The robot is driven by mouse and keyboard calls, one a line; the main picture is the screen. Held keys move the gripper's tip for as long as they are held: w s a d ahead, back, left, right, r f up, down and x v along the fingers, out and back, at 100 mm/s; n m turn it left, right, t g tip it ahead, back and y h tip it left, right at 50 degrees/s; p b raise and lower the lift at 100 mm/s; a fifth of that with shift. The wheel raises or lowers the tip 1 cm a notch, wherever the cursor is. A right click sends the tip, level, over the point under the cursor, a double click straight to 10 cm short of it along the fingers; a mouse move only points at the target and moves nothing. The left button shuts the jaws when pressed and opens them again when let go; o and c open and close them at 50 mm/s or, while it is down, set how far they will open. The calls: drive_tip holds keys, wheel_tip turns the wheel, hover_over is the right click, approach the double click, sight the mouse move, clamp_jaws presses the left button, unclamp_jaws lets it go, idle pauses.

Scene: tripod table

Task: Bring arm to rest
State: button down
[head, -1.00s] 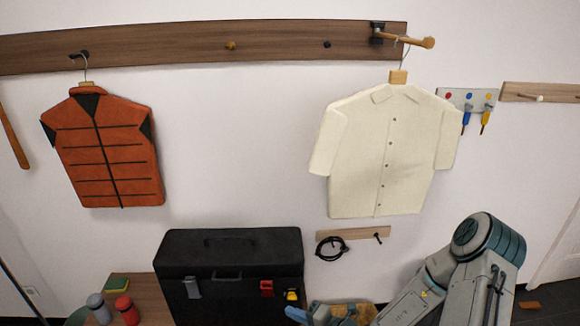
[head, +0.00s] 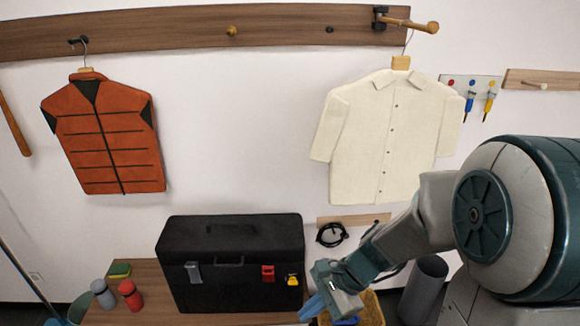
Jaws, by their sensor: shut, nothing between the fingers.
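My arm comes in from the right of the head view, its large round joint close to the camera. My gripper (head: 316,306) is low in the picture, in front of the lower right of the black toolbox (head: 235,255). Its blue fingers point down and left, shut with nothing between them. A cream shirt (head: 388,140) hangs on a hanger from the wooden peg at the upper right. An orange vest (head: 106,135) hangs from a hook at the left.
The toolbox stands on a wooden table (head: 150,290) with a red bottle (head: 130,294), a grey bottle (head: 102,293) and a sponge (head: 119,269). A grey bin (head: 424,288) stands behind my arm. A coiled black cable (head: 331,235) hangs on the wall. Screwdrivers (head: 489,102) hang at the right.

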drive_tip(key=s+d+r+n+t+h, duration=0.4)
drive_tip(key=d+r+n+h, duration=0.3)
drive_tip(key=d+r+n, duration=0.4)
drive_tip(key=shift+s+r+n+t+h, duration=0.15)
drive_tip(key=shift+s+n+t+h, duration=0.2)
drive_tip(key=shift+s+n, duration=0.5)
drive_tip(key=shift+w, duration=0.15)
